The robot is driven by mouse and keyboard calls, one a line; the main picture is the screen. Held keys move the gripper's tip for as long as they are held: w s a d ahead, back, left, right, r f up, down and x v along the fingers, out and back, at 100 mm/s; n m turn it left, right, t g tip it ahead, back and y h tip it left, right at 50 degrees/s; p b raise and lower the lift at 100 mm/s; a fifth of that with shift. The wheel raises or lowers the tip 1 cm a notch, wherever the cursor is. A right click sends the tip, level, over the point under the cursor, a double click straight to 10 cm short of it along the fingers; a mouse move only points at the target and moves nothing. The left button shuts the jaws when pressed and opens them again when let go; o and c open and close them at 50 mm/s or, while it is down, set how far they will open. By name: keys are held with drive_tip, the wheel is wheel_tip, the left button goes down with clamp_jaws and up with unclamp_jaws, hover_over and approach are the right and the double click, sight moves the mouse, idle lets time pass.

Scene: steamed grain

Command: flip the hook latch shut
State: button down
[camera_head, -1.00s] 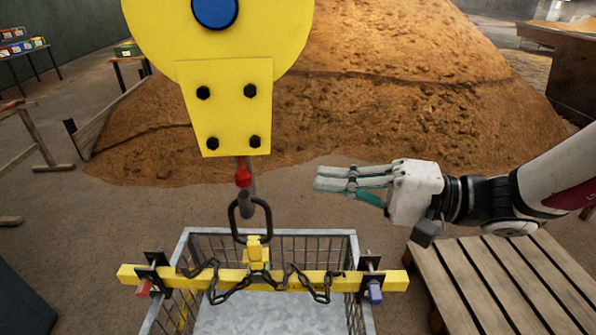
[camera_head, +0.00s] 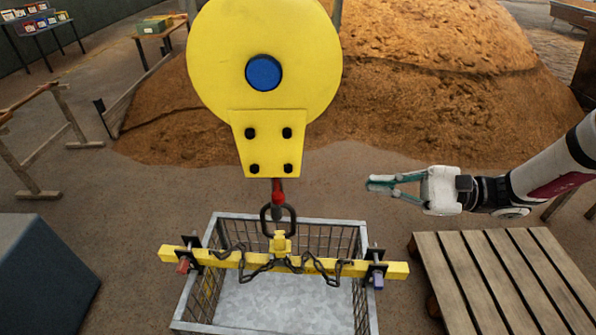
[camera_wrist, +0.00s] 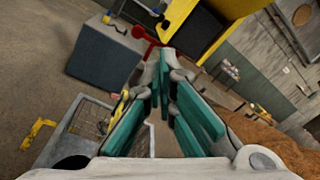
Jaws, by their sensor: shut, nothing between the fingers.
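A yellow hoist block (camera_head: 266,140) hangs at centre in the head view. Under it is a grey hook (camera_head: 277,212) with a small red part (camera_head: 278,197) at its top; whether this is the latch, and how far it is closed, is too small to tell. A dark lifting ring (camera_head: 265,221) hangs at the hook, above the yellow beam (camera_head: 222,258). My gripper (camera_head: 370,184) is right of the hook, apart from it, shut and empty, fingers pointing left. In the wrist view my fingertips (camera_wrist: 165,62) are near a red part (camera_wrist: 147,38) beyond them.
A metal basket (camera_head: 290,218) stands under the beam, with chains (camera_head: 315,264) on the beam. A wooden pallet platform (camera_head: 500,270) is at right front. A blue-grey block (camera_head: 40,270) is at left front. A grain heap (camera_head: 430,110) lies behind. Floor between hook and gripper is clear.

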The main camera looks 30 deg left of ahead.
drive_tip(key=m+g+p, duration=0.1)
drive_tip(key=m+p, duration=0.2)
drive_tip(key=m+h+p, duration=0.1)
drive_tip(key=m+p, duration=0.1)
drive_tip(key=p, duration=0.3)
approach(277, 194)
drive_tip(key=s+a+f, duration=0.1)
drive_tip(key=s+a, duration=0.1)
drive_tip(key=a, duration=0.3)
drive_tip(key=shift+a+f+g, duration=0.2)
drive_tip(key=shift+a+g, duration=0.05)
drive_tip(key=shift+g, duration=0.15)
drive_tip(key=shift+m, duration=0.3)
drive_tip(key=m+t+p, duration=0.1)
drive_tip(key=s+t+y+p, duration=0.1)
drive_tip(key=shift+s+a+m+t, duration=0.15)
drive_tip(key=shift+a+m+t, duration=0.25)
